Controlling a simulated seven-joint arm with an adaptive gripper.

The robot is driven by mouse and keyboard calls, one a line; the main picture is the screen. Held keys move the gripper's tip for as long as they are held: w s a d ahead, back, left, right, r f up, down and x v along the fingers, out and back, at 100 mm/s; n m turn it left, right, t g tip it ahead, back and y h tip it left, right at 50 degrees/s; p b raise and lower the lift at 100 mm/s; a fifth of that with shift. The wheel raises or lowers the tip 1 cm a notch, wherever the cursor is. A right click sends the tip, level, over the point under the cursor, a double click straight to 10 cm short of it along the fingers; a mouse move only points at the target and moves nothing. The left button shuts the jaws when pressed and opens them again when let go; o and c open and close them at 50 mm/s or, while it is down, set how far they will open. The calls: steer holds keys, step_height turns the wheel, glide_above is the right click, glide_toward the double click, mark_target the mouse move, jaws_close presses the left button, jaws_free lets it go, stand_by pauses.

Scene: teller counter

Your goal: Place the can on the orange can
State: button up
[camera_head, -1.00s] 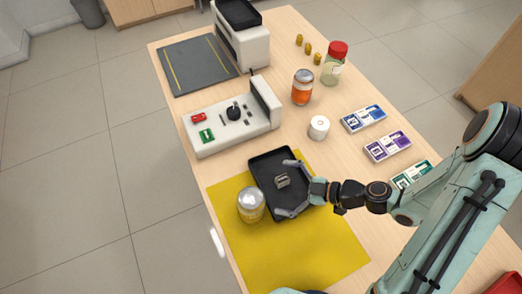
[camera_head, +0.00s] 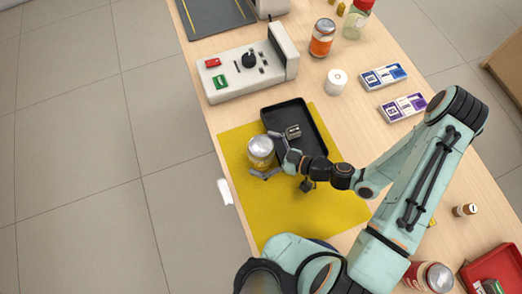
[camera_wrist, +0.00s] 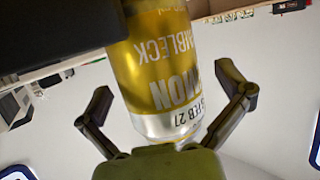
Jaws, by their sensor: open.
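A yellow and silver can (camera_head: 261,150) stands upright on the yellow mat (camera_head: 270,213), beside the black tray (camera_head: 317,127). The orange can (camera_head: 321,38) stands upright farther back on the counter, behind the white roll. My gripper (camera_head: 268,155) is open at the yellow can, with one finger on each side of it. In the wrist view the can (camera_wrist: 158,75) fills the middle between the open fingers (camera_wrist: 172,113), with gaps visible on both sides.
The black tray holds a small grey metal object (camera_head: 293,132). A white device with a black knob (camera_head: 247,72), a white roll (camera_head: 337,81), a red-lidded jar (camera_head: 356,20) and card packs (camera_head: 384,76) stand around. A red tray (camera_head: 497,265) is at lower right.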

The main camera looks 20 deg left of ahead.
steer(key=c, duration=1.3)
